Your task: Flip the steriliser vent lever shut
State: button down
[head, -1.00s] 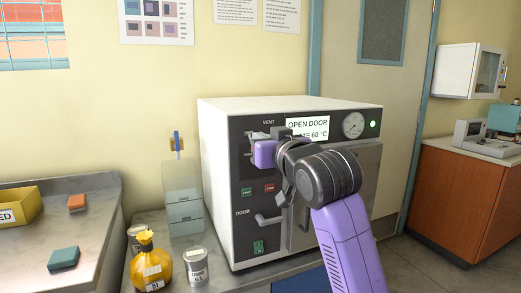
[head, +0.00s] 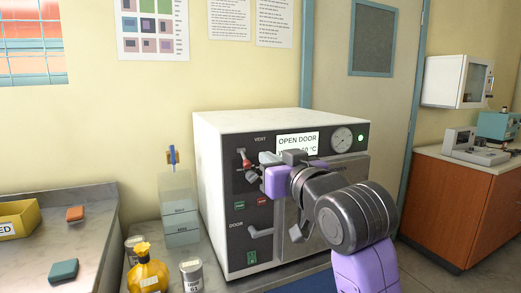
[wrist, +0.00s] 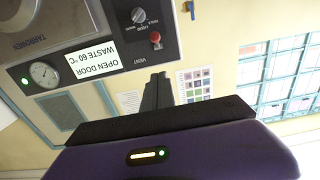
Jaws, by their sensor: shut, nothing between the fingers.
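The steriliser (head: 222,190) is a white box with a dark front panel, standing on the bench. Its vent lever (head: 246,162) has a red knob and sits under the VENT label on the panel, its red end low in the head view. The lever also shows in the upside-down wrist view (wrist: 155,38). My gripper (head: 268,158) is shut and empty, just right of the lever in the head view. Its dark fingers (wrist: 157,92) show below the lever in the wrist view, with a visible gap. I cannot tell the depth between fingertips and panel.
A dial knob (wrist: 138,15) sits close to the lever. A door handle (head: 260,233) sticks out lower on the panel.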

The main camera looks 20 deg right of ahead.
jog(key=shift+s+f, duration=0.25)
jog(key=shift+s, duration=0.85)
notch_tip(320, 180, up, 5)
jog(key=s+t, duration=0.2)
jog(key=t, duration=0.1)
jog(key=s+a+f+m+h+p, duration=0.1)
jog(key=s+f+m+h+p, duration=0.15)
jog(key=s+f, duration=1.65)
jog(key=s+a+f+g+p, duration=0.1)
jog(key=s+f+g, duration=0.1)
jog(key=s+f, duration=0.3)
jog(key=s+a+f+n+g+y+p, duration=0.1)
jog(key=s+f, duration=0.3)
jog(key=s, duration=0.7)
jog(key=s+a+f+n+g+y+p, duration=0.1)
jog(key=s+f+g+p, duration=0.1)
jog(key=s+f, duration=0.3)
jog(key=s+g, duration=0.1)
jog(key=s, duration=0.2)
jog(key=shift+a+f, duration=0.15)
jog(key=shift+f, duration=0.15)
jog(key=shift+n+y, duration=0.25)
